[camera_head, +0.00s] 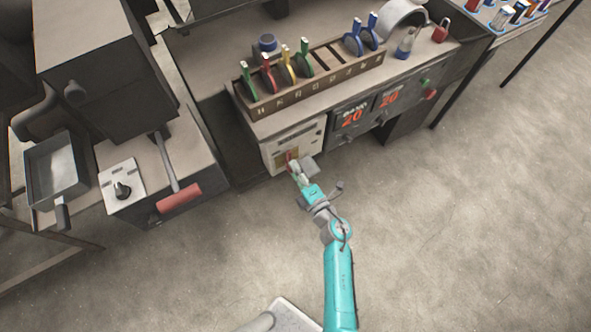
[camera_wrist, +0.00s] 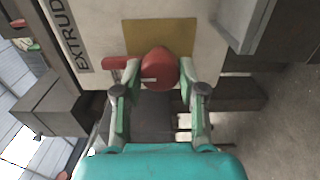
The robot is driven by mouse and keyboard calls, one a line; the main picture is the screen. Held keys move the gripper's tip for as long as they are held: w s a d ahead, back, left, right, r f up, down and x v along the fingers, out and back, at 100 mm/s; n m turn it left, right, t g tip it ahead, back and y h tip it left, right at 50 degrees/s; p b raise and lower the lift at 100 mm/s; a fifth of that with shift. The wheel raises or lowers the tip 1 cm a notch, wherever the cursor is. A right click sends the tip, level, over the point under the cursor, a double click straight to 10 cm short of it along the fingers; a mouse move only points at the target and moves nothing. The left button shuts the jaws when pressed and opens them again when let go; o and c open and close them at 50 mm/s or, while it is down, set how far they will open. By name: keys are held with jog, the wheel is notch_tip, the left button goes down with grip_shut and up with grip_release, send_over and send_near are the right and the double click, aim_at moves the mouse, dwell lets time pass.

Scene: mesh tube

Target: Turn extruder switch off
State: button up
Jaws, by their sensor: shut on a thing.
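The extruder switch is a red rotary knob (camera_wrist: 159,66) on a yellow plate (camera_wrist: 160,32), next to a label reading "EXTRUD" (camera_wrist: 70,35) in the wrist view. In the head view, the pale switch panel (camera_head: 312,137) is on the front of the bench, and its knob is mostly hidden by my gripper. My gripper (camera_head: 293,166) reaches up to this panel from below. In the wrist view, my gripper's two fingers (camera_wrist: 159,78) stand on either side of the red knob and are shut on it. A pale mark shows on the knob's face.
Right of the panel are two displays reading "20" (camera_head: 352,117). A long rack (camera_head: 315,80) with coloured-handled tools stands on the bench top. At left is a machine with a red-handled lever (camera_head: 179,197) and a black knob (camera_head: 122,190). The floor (camera_head: 460,220) at right is clear.

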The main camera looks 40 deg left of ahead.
jog(key=o, duration=1.1)
jog(key=shift+o, duration=0.2)
jog(key=v, duration=1.2)
jog(key=shift+s+f, duration=0.1)
